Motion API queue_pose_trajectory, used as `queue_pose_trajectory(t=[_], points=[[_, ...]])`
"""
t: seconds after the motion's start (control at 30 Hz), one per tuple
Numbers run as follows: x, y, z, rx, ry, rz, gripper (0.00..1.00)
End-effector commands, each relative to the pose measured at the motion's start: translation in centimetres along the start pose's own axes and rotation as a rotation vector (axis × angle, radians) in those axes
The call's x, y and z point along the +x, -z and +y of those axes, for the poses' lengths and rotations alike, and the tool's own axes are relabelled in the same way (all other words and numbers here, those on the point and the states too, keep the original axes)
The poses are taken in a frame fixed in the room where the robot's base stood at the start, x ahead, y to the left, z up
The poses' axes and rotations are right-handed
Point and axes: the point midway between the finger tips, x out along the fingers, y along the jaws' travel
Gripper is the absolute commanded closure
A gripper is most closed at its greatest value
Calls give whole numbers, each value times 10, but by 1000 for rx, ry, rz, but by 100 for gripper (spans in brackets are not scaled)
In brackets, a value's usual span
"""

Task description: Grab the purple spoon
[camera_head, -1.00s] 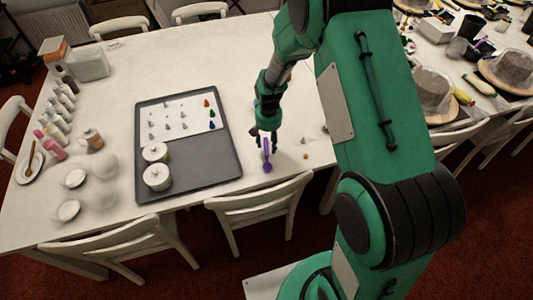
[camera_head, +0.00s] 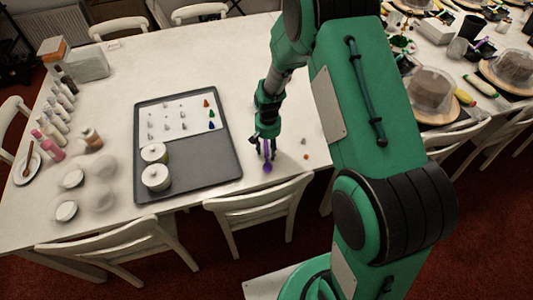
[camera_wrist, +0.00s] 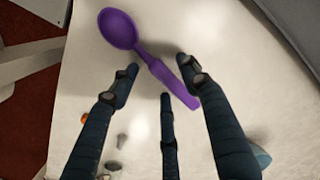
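The purple spoon (camera_wrist: 150,58) lies on the white table near its front edge, bowl toward the upper left in the wrist view. In the head view the purple spoon (camera_head: 267,166) shows just below my gripper (camera_head: 265,150). In the wrist view my gripper (camera_wrist: 160,85) has its fingers spread, with the spoon's handle running between and beyond the fingertips. The gripper is open and holds nothing. I cannot tell whether a finger touches the handle.
A grey tray (camera_head: 215,165) with small piping tips and two white tubs (camera_head: 155,177) stands left of my gripper. Small pieces (camera_wrist: 115,165) lie near the fingers. White chairs (camera_head: 260,205) line the front edge. The table behind the tray is clear.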

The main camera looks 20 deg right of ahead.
Motion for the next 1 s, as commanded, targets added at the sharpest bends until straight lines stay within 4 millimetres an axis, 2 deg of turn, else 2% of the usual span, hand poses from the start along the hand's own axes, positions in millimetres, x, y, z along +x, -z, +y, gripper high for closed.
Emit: queue_pose_trajectory(t=[0.03,0.2,0.5,0.67,0.77,1.0], points=[[0,0,0,0,0,0,65],[0,0,0,0,0,0,99],[-1,0,0,0,0,0,100],[-7,0,0,0,0,1,100],[-17,0,0,0,0,0,100],[-52,0,0,0,0,1,100]])
